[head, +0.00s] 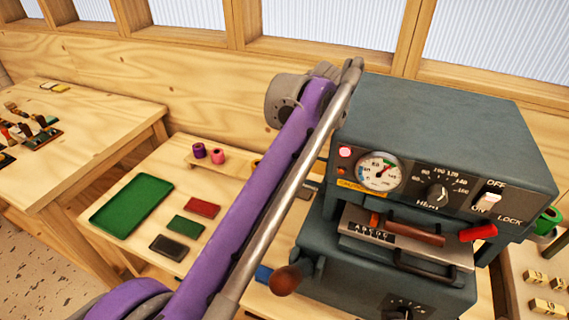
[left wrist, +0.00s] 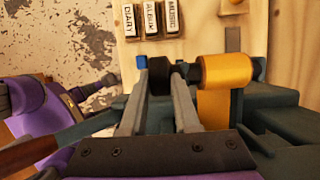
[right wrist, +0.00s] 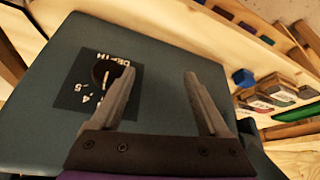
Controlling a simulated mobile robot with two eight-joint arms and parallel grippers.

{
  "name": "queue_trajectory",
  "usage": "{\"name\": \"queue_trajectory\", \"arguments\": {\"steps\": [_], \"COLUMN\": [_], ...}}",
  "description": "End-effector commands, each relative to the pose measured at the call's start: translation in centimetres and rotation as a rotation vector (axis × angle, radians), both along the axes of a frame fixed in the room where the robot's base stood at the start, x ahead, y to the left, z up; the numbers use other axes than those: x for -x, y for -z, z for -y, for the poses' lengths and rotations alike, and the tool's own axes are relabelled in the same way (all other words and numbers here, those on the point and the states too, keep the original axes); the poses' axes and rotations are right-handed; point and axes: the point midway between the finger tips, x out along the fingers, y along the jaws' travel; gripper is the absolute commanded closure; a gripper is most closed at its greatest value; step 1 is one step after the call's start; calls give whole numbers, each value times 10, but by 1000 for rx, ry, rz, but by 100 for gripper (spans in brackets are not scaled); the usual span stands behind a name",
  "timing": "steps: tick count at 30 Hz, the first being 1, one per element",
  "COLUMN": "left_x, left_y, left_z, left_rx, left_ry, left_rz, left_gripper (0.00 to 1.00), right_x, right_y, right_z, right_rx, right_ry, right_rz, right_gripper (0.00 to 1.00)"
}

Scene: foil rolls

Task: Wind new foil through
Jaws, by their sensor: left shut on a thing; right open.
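The grey-green foil press (head: 440,130) stands at the right of the head view, with a dial gauge, a heat knob and a switch on its front. A gold foil roll (left wrist: 226,70) sits on a spindle in the left wrist view, and a strip of gold foil (left wrist: 213,112) hangs below it. My left gripper (left wrist: 159,72) is shut on a black knob (left wrist: 159,82) beside that roll. My right gripper (right wrist: 160,80) is open and empty over a grey-green surface with a depth dial (right wrist: 100,75). I cannot make out either gripper's fingers in the head view.
A purple roll (head: 199,150) and a pink roll (head: 217,156) stand on a wooden rack. A green tray (head: 131,203) lies left of them. A green roll (head: 548,222) is right of the press. Lettered blocks (left wrist: 150,20) sit behind the left gripper. My purple arm crosses before the press.

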Motion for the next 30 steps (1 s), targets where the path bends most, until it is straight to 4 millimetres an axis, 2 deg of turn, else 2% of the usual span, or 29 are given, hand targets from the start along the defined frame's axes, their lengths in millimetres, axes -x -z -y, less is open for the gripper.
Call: {"name": "queue_trajectory", "arguments": {"steps": [9,10,15,25,30], "left_x": [0,0,0,0,0], "left_y": [0,0,0,-3,-28], "left_z": [1,1,1,1,1], "left_rx": [-13,-12,-12,-12,-12], "left_ry": [-2,-2,-1,-1,0], "left_rz": [5,5,5,5,6], "left_gripper": [100,68,40,40,40], "right_x": [0,0,0,0,-2], "right_y": [0,0,0,-1,-8], "right_z": [0,0,0,0,0], "right_rx": [0,0,0,0,0], "right_ry": [0,0,0,0,0], "right_rz": [0,0,0,1,4], "right_gripper": [22,22,22,22,22]}}
